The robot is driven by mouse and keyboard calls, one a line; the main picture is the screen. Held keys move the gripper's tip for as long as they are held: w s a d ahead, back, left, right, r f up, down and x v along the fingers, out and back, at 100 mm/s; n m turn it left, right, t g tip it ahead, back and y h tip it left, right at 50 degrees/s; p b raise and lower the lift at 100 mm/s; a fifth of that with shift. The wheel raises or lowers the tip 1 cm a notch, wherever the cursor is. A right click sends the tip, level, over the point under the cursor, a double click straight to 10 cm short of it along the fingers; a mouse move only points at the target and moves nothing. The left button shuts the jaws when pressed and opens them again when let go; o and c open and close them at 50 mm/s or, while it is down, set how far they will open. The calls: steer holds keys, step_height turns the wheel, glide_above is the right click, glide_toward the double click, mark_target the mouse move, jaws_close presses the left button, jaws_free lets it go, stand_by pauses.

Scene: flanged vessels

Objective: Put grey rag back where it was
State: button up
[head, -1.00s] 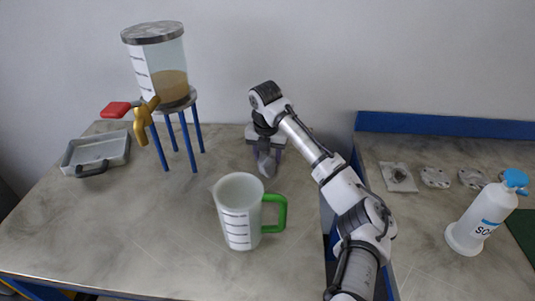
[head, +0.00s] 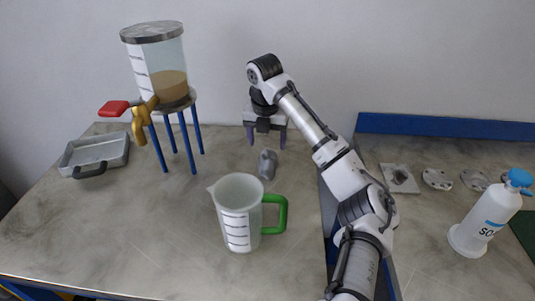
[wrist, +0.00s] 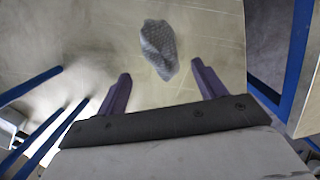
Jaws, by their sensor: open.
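The grey rag (head: 267,164) lies crumpled on the grey table, behind the white jug. In the wrist view the rag (wrist: 159,48) is a dimpled grey lump lying just beyond the fingertips, between their lines. My gripper (head: 265,142) is above and a little behind the rag, with its two purple fingers spread and nothing between them. The wrist view shows the same open fingers of my gripper (wrist: 161,82), apart from the rag.
A white jug (head: 236,213) with a green handle stands in front of the rag. At left are a clear tank (head: 160,65) on blue legs with a brass tap (head: 141,120) and a grey tray (head: 95,153). A white bottle (head: 488,218) stands on the right bench.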

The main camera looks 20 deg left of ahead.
steer(key=r, duration=0.5)
steer(key=shift+s+r, duration=0.1)
steer(key=shift+s, duration=0.2)
steer(key=shift+d, duration=0.1)
